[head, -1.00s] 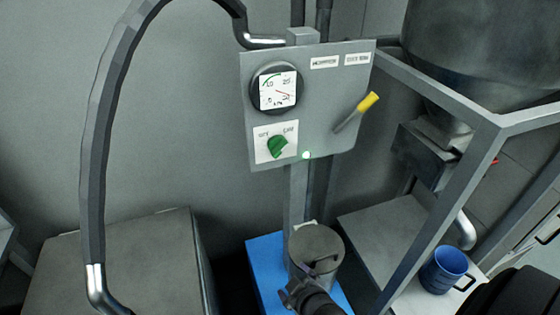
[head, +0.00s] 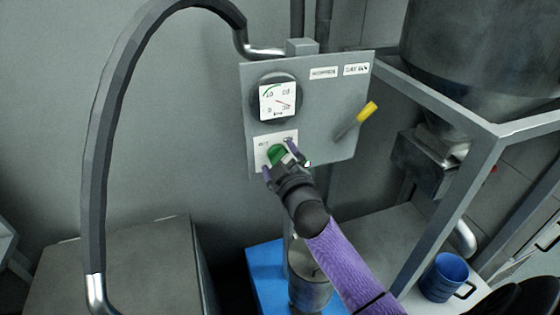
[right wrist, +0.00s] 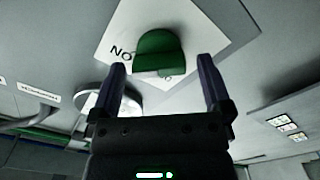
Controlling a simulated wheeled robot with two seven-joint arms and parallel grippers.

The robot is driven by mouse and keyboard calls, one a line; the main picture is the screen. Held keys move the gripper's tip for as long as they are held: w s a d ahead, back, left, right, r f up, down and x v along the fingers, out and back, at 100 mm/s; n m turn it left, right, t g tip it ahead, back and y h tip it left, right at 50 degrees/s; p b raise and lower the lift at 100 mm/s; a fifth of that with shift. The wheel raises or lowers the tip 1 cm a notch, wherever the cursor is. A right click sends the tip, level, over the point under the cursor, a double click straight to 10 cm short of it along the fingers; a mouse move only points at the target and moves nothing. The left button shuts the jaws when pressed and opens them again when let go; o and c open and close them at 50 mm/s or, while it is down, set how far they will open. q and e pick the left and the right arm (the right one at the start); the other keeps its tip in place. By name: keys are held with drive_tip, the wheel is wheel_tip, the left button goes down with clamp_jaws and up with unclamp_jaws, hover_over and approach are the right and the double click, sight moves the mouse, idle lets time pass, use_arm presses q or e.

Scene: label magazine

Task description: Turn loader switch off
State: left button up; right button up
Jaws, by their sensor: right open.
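The loader switch (head: 277,155) is a green rotary knob on a white label, low on the left of the grey control panel (head: 330,110). My right gripper (head: 280,160) is open at the panel, its two fingers on either side of the knob in the head view. In the right wrist view the green knob (right wrist: 159,52) is just beyond and between the open fingertips (right wrist: 162,68). I cannot tell whether the fingers touch it. Part of the label's lettering is hidden by the knob and the gripper. My left gripper is not in view.
A round gauge (head: 276,98) sits above the switch and a yellow-tipped lever (head: 367,112) to its right. A thick dark hose (head: 97,150) arches at the left.

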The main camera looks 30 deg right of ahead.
drive_tip(key=shift+c, duration=0.3)
drive_tip(key=c, duration=1.2)
drive_tip(key=shift+n, duration=0.4)
drive_tip(key=shift+f+n+p, duration=0.2)
drive_tip(key=shift+n+p, duration=0.4)
drive_tip(key=shift+n, duration=3.7)
drive_tip(key=shift+f+n+p, duration=0.2)
drive_tip(key=shift+n+p, duration=0.35)
drive_tip(key=shift+n, duration=3.75)
